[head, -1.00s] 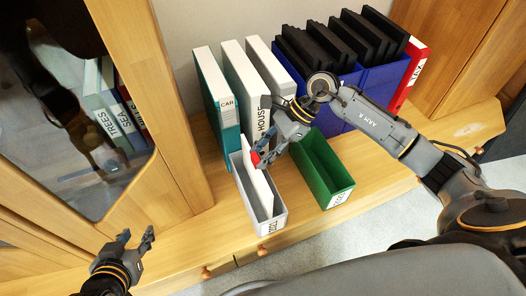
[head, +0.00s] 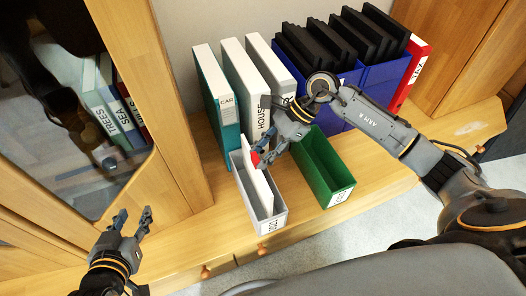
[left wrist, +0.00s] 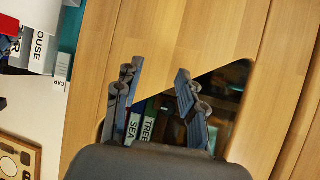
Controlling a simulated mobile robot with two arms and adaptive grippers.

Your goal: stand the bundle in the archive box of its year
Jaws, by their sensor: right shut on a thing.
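A white bundle (head: 262,187) with a red part (head: 256,158) at its top stands upright in the narrow grey archive box (head: 272,226). My right gripper (head: 262,161) is shut on the bundle at its red top end. A green archive box (head: 338,187) stands to the right and looks empty. Both boxes carry small front labels whose figures I cannot read surely. My left gripper (head: 134,215) is open and empty in front of the cabinet at the left, well apart from the boxes. Its spread fingers (left wrist: 157,80) also show in the left wrist view.
Binders marked CAR (head: 225,103) and HOUSE (head: 263,115) stand behind the grey box. Blue holders (head: 372,88) with black folders and a red binder (head: 415,72) are at the back right. A glass-fronted cabinet (head: 178,150) stands left. The wooden top's front edge is close to the boxes.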

